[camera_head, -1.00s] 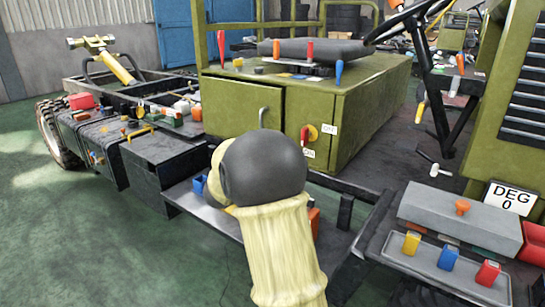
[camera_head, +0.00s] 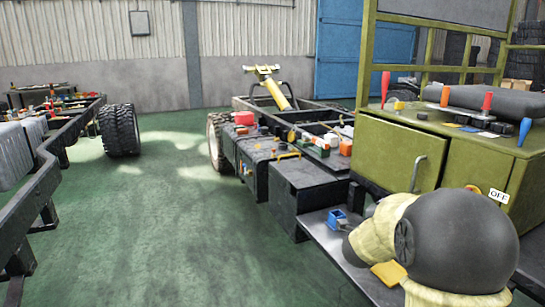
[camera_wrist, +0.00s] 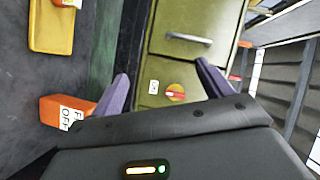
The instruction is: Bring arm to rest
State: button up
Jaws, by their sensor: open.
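My gripper (camera_wrist: 160,85) shows in the wrist view with its two purple fingers spread wide apart and nothing between them. Beyond the fingers is the olive-green cabinet (camera_wrist: 190,65) with a drawer handle and a red-and-yellow rotary switch (camera_wrist: 175,93). In the head view my arm, with its dark round joint and pale yellow sleeve, stands at the lower right in front of the green cabinet (camera_head: 400,158). The arm hides the gripper in that view.
The black chassis frame (camera_head: 300,200) with boxes and small coloured parts runs left of the cabinet. A blue block (camera_head: 337,219) sits on its low ledge. Another chassis with a wheel (camera_head: 119,130) stands at far left. Green floor (camera_head: 165,230) between them is clear.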

jog(key=s+a+f+n+g+y, duration=0.1)
jog(key=s+a+f+n+y, duration=0.25)
jog(key=a+n, duration=0.25)
jog(key=s+a+f+n+g+y, duration=0.1)
jog(key=s+a+f+n+y, duration=0.2)
jog(key=a+f+n+y, duration=0.25)
jog(key=s+a+f+n+g, duration=0.2)
jog(key=s+n, duration=0.1)
jog(key=s, duration=0.3)
jog(key=s+a+f+n+g+y, duration=0.1)
jog(key=s+f+n+g, duration=0.25)
jog(key=s, duration=0.25)
jog(key=s+a+f+n+g, duration=0.2)
jog(key=s+n, duration=0.2)
jog(key=s, duration=0.3)
jog(key=w+p+v, duration=0.2)
jog(key=p+v, duration=0.9)
jog(key=p, duration=0.1)
jog(key=w+r+p+v, duration=0.1)
jog(key=w+p+v, duration=0.2)
jog(key=p+v, duration=0.9)
jog(key=w+r+p+v, duration=0.1)
jog(key=w+p+v, duration=0.2)
jog(key=p+v, duration=0.9)
jog(key=shift+d, duration=0.4)
jog(key=shift+s, duration=0.1)
